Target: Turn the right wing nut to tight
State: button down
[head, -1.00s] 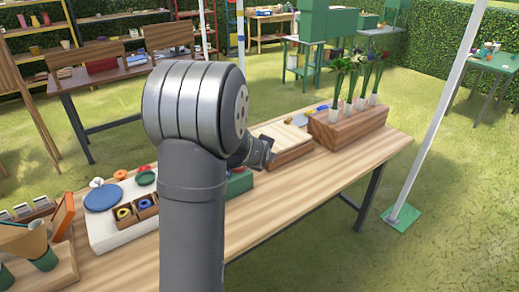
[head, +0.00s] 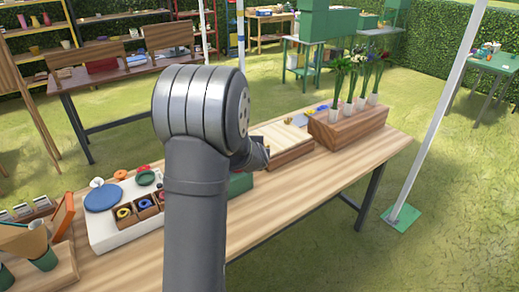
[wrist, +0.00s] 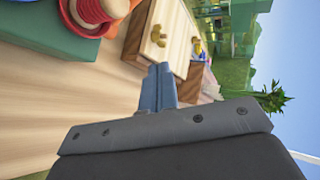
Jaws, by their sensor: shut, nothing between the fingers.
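The wooden flower press (head: 290,157) sits on the long table, with a pale top board and brown sides. In the wrist view the press (wrist: 176,18) is beyond my fingers. Two brass-coloured wing nuts show on its top, one nearer the left (wrist: 158,36) and one near the right edge (wrist: 195,40). How tight either one is cannot be told. My gripper (wrist: 158,72) is shut and empty, its blue-grey fingertips apart from both nuts. In the head view my arm hides most of the gripper, beside the left end of the press.
A wooden block with white flower vases (head: 348,128) stands right of the press. A green box (head: 240,184) is left of it. A white tray (head: 110,238) with a blue disc and coloured rings lies further left. The table's front strip is clear.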

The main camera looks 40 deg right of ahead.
jog(key=x, duration=1.5)
jog(key=shift+s+a+f, duration=0.15)
jog(key=shift+f, duration=0.2)
jog(key=shift+w+a, duration=0.2)
jog(key=shift+w, duration=0.35)
dwell(0.8)
jog(key=shift+w, duration=0.95)
jog(key=shift+d, duration=0.1)
dwell(0.3)
